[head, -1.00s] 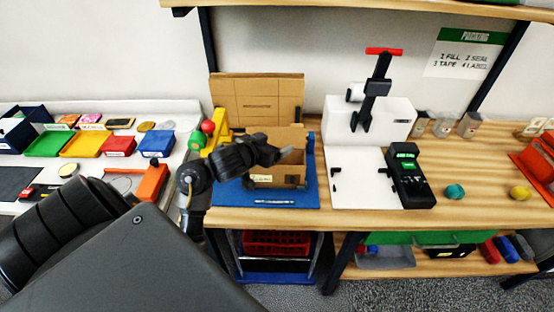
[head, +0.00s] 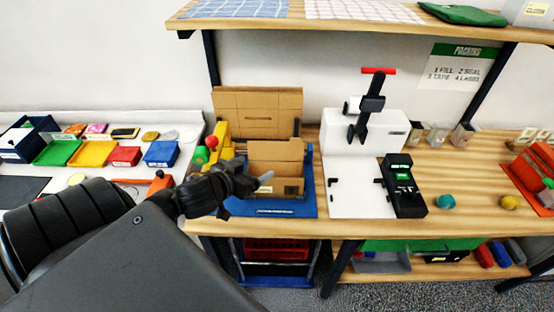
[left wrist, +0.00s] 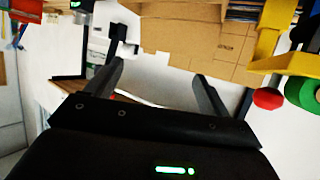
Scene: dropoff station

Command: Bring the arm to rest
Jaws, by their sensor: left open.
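My left arm comes in from the left in the head view and ends in my left gripper (head: 262,183), just in front of the open cardboard box (head: 276,187) on the blue mat. In the left wrist view the two fingers of the gripper (left wrist: 158,88) stand apart with nothing between them. The cardboard (left wrist: 190,35) fills the upper part of that view. I cannot tell whether the gripper touches the box. My right gripper is not in view.
A yellow tool (head: 222,135) with red and green knobs stands left of the box. A white press (head: 365,135) and a black keypad device (head: 404,185) are to the right. Small coloured bins (head: 92,153) lie on the left table. A shelf (head: 330,22) hangs above.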

